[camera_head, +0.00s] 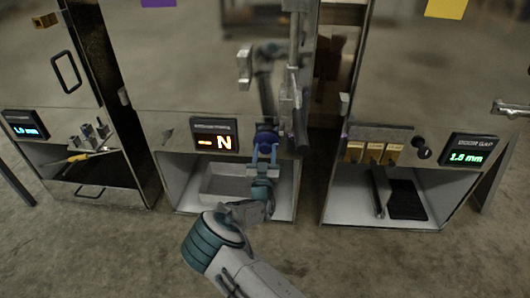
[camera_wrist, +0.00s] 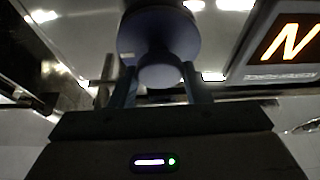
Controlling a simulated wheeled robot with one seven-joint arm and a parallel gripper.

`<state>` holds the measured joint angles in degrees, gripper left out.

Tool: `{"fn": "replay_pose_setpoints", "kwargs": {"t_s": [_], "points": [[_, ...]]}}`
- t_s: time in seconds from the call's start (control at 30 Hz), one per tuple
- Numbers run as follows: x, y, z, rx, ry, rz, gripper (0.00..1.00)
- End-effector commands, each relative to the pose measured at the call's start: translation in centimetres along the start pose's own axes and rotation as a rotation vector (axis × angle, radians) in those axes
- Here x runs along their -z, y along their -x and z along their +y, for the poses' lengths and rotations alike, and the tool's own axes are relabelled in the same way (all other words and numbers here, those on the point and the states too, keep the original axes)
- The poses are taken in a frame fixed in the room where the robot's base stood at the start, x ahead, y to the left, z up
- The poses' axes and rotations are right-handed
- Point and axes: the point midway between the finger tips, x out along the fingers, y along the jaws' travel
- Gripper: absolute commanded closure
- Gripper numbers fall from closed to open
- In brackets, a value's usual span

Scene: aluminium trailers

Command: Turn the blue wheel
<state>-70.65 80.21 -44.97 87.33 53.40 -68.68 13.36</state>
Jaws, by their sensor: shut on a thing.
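The blue wheel (camera_head: 266,138) is a small dark blue knob on the front of the middle aluminium trailer, just right of its display. In the wrist view the wheel (camera_wrist: 158,32) is a round disc with a smaller rounded hub facing me. My gripper (camera_head: 264,156) reaches up to it from below, and in the wrist view its two fingers (camera_wrist: 160,88) stand on either side of the hub, shut on it. The display (camera_head: 214,135) shows "- N" in orange; only the N (camera_wrist: 290,42) shows in the wrist view. The wheel's rear is hidden.
Below the wheel is an open bay with a grey tray (camera_head: 224,184). A metal latch post (camera_head: 292,95) stands just above and right of the wheel. The left trailer (camera_head: 75,178) and right trailer (camera_head: 344,207) flank it, with gaps between. The concrete floor in front is clear.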

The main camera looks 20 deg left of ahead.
Motion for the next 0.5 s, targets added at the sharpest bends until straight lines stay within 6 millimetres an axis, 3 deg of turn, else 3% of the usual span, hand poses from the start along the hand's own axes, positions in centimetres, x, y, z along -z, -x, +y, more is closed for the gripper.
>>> {"fn": "replay_pose_setpoints", "kwargs": {"t_s": [0.5], "points": [[0.0, 0.0, 0.16, 0.149, 0.362, -0.001, 0.79]]}}
